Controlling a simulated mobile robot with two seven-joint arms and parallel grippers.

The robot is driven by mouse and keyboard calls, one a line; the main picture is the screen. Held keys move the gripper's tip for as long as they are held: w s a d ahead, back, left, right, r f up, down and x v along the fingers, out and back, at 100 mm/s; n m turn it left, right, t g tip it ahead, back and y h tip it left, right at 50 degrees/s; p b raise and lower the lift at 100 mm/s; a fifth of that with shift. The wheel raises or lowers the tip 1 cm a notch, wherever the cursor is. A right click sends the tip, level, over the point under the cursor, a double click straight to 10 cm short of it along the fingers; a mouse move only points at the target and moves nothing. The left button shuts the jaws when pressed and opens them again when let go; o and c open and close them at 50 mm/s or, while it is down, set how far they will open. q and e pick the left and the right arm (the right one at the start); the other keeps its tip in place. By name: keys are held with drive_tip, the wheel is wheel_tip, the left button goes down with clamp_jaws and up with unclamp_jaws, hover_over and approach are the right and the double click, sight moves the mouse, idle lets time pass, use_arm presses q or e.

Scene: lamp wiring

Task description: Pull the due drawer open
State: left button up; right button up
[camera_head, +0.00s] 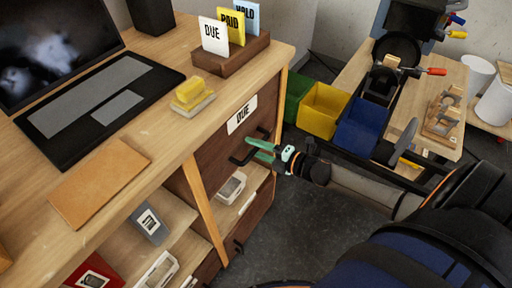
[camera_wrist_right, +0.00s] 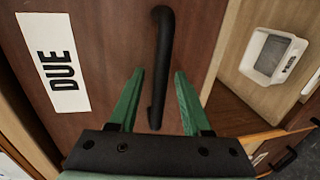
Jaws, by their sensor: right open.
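The due drawer (camera_head: 222,150) is a brown wooden front under the desk top, with a white DUE label (camera_head: 242,115). It looks shut. Its black bar handle (camera_wrist_right: 161,60) runs up and down in the right wrist view, and the handle also shows in the head view (camera_head: 238,160). My right gripper (camera_head: 250,148) has green fingers and is open at the handle. In the right wrist view its fingers (camera_wrist_right: 155,88) stand on either side of the lower part of the handle, apart from it. My left gripper is not in view.
The desk top holds a laptop (camera_head: 100,100), a yellow sponge (camera_head: 190,92), a clipboard-like brown board (camera_head: 100,182) and a wooden card holder (camera_head: 232,62). Open shelves below hold small boxes. Green, yellow (camera_head: 322,108) and blue bins (camera_head: 361,128) stand to the right. Grey floor is clear beside the desk.

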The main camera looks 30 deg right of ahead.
clamp_jaws()
idle(1.4)
